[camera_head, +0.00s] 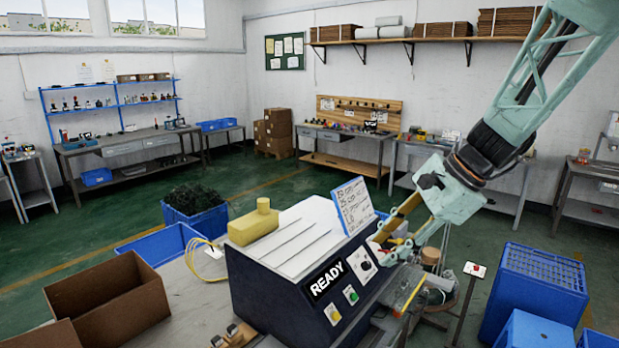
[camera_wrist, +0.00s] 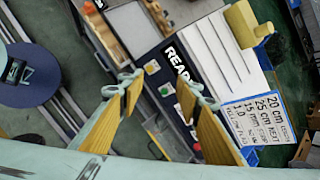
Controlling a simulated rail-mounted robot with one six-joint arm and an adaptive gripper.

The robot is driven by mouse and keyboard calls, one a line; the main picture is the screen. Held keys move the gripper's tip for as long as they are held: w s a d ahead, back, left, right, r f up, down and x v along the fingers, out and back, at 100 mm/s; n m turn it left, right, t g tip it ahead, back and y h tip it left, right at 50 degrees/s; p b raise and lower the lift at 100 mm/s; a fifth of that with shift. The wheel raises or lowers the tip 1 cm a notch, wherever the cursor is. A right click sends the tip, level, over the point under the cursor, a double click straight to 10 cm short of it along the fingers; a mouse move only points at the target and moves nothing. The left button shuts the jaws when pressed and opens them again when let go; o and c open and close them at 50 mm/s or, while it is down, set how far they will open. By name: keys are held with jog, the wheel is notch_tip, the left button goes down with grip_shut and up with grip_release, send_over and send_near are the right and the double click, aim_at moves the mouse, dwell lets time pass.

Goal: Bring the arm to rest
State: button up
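My gripper (camera_head: 388,248) hangs over the right end of the dark machine (camera_head: 262,290), which has a READY sign and several buttons on its sloped front. In the wrist view my gripper (camera_wrist: 158,88) shows two yellow-padded fingers spread apart, with nothing between them. The machine (camera_wrist: 205,75) lies beyond the fingertips, with its sign and buttons partly behind the right finger. In the head view my arm reaches down from the upper right, and the fingertips overlap the machine's right side. I cannot tell the exact gap to it.
An open cardboard box (camera_head: 112,304) is at the left. Blue crates (camera_head: 535,285) stand at the right. Green floor lies open behind.

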jog(key=s+r+n+h+b, duration=0.15)
jog(key=s+n, duration=0.25)
jog(key=s, duration=0.5)
jog(key=s+a+r+n+h+b, duration=0.1)
jog(key=s+r+n, duration=0.15)
jog(key=s, duration=0.75)
jog(key=s+r+n+h+b, duration=0.15)
jog(key=s+n, duration=0.25)
jog(key=s, duration=0.5)
jog(key=s+d+f+n+h+b, duration=0.1)
jog(key=s+n, duration=0.1)
jog(key=s, duration=0.3)
jog(key=s+d+f+n+t+h, duration=0.1)
jog(key=s+d+n, duration=0.1)
jog(key=s, duration=0.3)
jog(key=shift+s+d+f+n+b, duration=0.25)
jog(key=shift+s+d+n+b, duration=0.05)
jog(key=shift+s+n+b, duration=0.15)
jog(key=shift+w, duration=0.1)
